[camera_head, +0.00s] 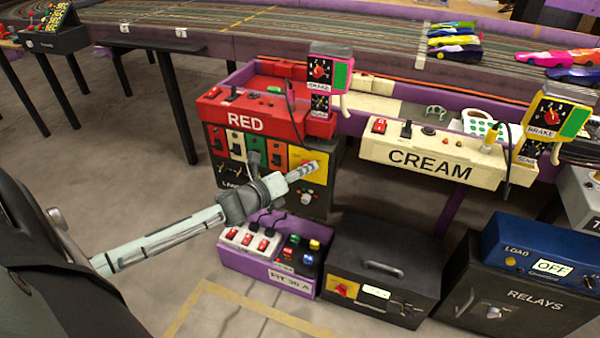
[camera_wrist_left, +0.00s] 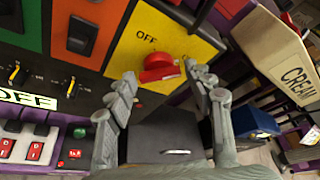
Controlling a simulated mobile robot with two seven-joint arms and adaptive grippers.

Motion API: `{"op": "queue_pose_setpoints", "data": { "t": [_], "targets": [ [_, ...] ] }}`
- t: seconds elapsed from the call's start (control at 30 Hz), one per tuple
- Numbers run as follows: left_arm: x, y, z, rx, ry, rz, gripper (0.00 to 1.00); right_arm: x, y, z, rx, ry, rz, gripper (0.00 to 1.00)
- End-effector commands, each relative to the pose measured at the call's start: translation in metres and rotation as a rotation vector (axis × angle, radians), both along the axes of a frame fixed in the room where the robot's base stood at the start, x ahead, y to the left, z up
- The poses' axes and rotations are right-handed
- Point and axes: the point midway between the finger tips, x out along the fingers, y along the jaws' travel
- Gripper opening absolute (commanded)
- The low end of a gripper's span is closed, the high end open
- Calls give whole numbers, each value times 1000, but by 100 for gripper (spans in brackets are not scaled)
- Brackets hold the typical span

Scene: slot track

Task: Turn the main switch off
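A red rotary switch (camera_wrist_left: 160,68) sits on a yellow plate (camera_wrist_left: 125,48) in the left wrist view. "OFF" is printed on the plate above and left of it. A second label beside the knob is partly hidden. In the head view the yellow plate (camera_head: 299,155) is at the right end of the panel under the RED box, largely covered by my gripper. My left gripper (camera_wrist_left: 163,82) is open and empty, its fingers on either side of the switch. It also shows in the head view (camera_head: 309,170). Contact with the knob cannot be told. My right gripper is out of view.
The CREAM box (camera_head: 435,160) juts out to the right of the panel. Below stand a purple tray (camera_head: 250,262) of switches, a black box (camera_head: 385,250) with its own yellow-plated red knob (camera_head: 343,290), and the RELAYS cabinet (camera_head: 520,300). Floor at left is clear.

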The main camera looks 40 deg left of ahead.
Motion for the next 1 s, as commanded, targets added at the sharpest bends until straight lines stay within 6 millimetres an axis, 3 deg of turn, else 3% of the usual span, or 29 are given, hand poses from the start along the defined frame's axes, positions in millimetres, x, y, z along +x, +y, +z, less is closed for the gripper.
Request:
{"op": "queue_pose_setpoints", "data": {
  "t": [0.03, 0.27, 0.73, 1.0],
  "targets": [
    [0, 0, 0, 0, 0, 0, 43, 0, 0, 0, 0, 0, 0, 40],
    [0, 0, 0, 0, 0, 0, 14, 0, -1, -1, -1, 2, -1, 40],
    [-1, 1, -2, -118, -28, 0, 14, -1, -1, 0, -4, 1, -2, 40],
    [0, 3, -5, -338, -82, 3, 14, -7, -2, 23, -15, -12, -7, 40]
  ]
}}
